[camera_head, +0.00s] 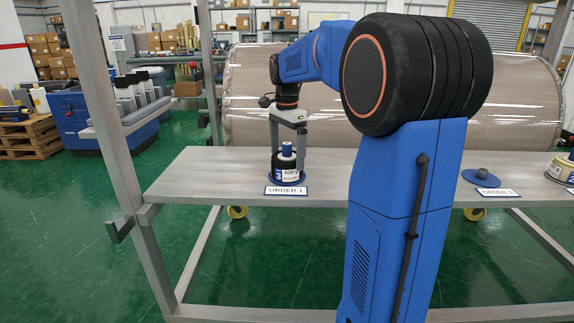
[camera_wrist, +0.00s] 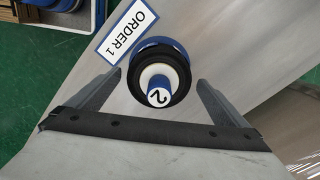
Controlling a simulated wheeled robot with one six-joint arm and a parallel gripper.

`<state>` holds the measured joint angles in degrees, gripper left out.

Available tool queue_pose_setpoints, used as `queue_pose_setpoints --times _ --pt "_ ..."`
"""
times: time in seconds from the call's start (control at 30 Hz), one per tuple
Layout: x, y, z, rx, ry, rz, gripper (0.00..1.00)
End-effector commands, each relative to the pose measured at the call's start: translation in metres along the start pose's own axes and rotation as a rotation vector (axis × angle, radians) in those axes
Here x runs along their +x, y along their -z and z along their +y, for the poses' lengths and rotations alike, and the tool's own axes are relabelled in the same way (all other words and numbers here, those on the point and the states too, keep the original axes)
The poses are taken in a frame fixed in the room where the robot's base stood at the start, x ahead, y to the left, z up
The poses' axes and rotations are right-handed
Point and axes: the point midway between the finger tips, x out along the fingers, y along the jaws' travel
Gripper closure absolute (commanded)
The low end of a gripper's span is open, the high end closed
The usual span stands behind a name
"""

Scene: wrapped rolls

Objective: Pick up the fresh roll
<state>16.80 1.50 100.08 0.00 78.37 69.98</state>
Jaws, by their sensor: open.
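A black wrapped roll (camera_head: 285,167) with a pale printed label and a blue core stands upright on a blue round base (camera_head: 304,180), behind an "ORDER 1" sign (camera_head: 285,190). In the wrist view the same roll (camera_wrist: 177,76) is seen from above, with a white ring and a "2" on its blue core end. My gripper (camera_head: 287,150) is open and points down over this roll. In the wrist view its fingers (camera_wrist: 161,80) lie on either side of the roll, with gaps. No mark here names a roll as fresh.
The grey bench (camera_head: 225,175) runs across the view. To the right are a blue base with a grey knob (camera_head: 482,174), another sign (camera_head: 490,192) and a cream roll (camera_head: 562,168) at the edge. A large wrapped cylinder (camera_head: 250,90) lies behind. A metal post (camera_head: 105,110) stands left.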

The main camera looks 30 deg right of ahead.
Motion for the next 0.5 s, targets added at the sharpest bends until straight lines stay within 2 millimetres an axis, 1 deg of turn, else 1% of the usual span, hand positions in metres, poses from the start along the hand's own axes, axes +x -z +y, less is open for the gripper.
queue_pose_setpoints --times 0.03,0.1,0.23,0.33,0.5 --pt "0.008 -0.001 0.001 0.000 -0.004 -0.001 0.02" --pt "0.018 -0.001 0.002 0.000 -0.003 -0.001 0.02" --pt "0.033 -0.001 0.001 0.000 -0.002 -0.001 0.02" --pt "0.038 -0.001 0.001 0.000 -0.002 -0.001 0.02" --pt "0.039 -0.001 0.001 0.000 0.000 0.000 0.02"
